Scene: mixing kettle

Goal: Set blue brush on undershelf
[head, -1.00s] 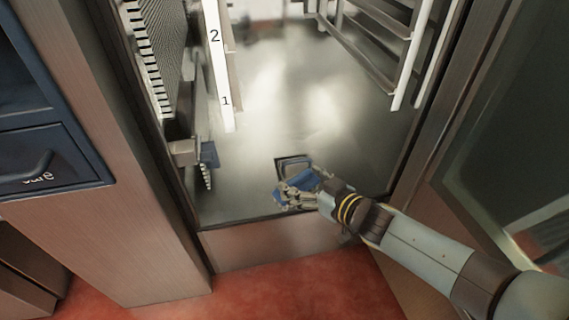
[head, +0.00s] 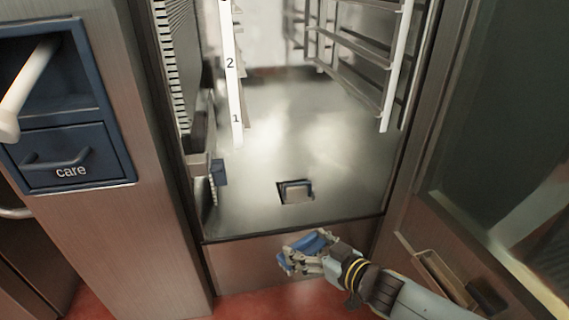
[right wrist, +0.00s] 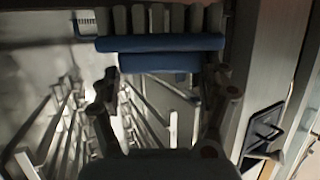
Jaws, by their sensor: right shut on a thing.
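My right gripper (head: 300,252) is shut on a blue brush (head: 313,242) in the head view, in front of the open steel cabinet's lower front edge. In the right wrist view the brush's blue back (right wrist: 160,44) lies crosswise between the two fingers, with a row of thick pale-grey bristles (right wrist: 160,18) beyond it. Part of the brush is hidden by the fingers in the head view. I cannot make out an undershelf for certain. My left gripper is not in view.
The cabinet has a shiny floor (head: 300,130) with a square drain-like fitting (head: 296,191). Wire racks (head: 350,50) and a numbered white rail (head: 232,90) stand inside. An open glass door (head: 500,160) is at right, a blue care drawer (head: 70,160) at left.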

